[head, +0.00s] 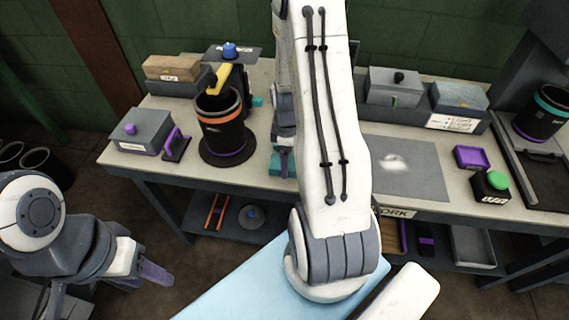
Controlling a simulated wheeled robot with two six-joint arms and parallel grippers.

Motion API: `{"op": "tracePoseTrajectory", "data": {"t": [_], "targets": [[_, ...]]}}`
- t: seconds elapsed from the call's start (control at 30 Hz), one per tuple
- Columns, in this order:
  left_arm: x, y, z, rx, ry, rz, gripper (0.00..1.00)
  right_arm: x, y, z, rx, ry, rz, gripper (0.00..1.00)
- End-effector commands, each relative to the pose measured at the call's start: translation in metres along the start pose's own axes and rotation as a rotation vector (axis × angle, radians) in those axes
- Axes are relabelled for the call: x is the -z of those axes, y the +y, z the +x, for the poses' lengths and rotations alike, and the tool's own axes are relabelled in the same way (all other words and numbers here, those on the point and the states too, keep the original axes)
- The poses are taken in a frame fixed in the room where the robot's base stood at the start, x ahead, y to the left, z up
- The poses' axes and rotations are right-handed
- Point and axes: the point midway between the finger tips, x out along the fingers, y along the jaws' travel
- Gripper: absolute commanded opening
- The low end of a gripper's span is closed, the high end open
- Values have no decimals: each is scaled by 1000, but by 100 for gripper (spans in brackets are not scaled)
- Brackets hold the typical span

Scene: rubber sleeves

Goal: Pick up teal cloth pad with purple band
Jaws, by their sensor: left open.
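A small teal piece (257,101) shows just right of the black pot, partly hidden. My left gripper (158,273), with purple fingers, is open and empty at the lower left, in front of the workbench and below its top. My right arm rises through the middle and covers much of the bench. Its gripper (283,160) shows only in part at the bench's front edge, with teal at its tip. Whether it is open or holds something cannot be told.
On the workbench (240,177) stand a black pot (222,128) with an orange band, a grey box (140,133) with a purple knob, and a purple-handled block (175,146). At right are a purple tray (471,158) and a green button (497,180). A grey mat (410,172) is bare.

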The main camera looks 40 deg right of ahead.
Motion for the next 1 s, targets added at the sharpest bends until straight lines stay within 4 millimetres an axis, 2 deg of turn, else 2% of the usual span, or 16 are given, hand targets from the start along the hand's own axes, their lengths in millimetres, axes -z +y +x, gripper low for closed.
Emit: {"op": "tracePoseTrajectory", "data": {"t": [0.13, 0.37, 0.4, 0.47, 0.5, 0.6, 0.87, 1.0], "targets": [[0, 0, -1, 0, 0, 0, 50, -1, -1, 15, 3, -1, 1, 100], [0, 0, -1, 0, 0, 0, 50, 0, 0, 17, -1, 0, 1, 100], [0, 0, -1, 0, 0, 0, 50, 0, 0, 17, -1, 0, 1, 96], [0, 0, -1, 0, 0, 0, 50, 0, 0, 17, -1, 0, 1, 73], [0, 0, -1, 0, 0, 0, 50, 0, 0, 17, 0, 0, 1, 58], [0, 0, -1, 0, 0, 0, 50, 0, 0, 17, -1, 0, 1, 26], [0, 0, -1, 0, 0, 0, 50, 0, 0, 16, -1, 0, 1, 26], [0, 0, 0, 0, 0, 0, 50, 0, 1, 9, -3, 1, 1, 26]]}}
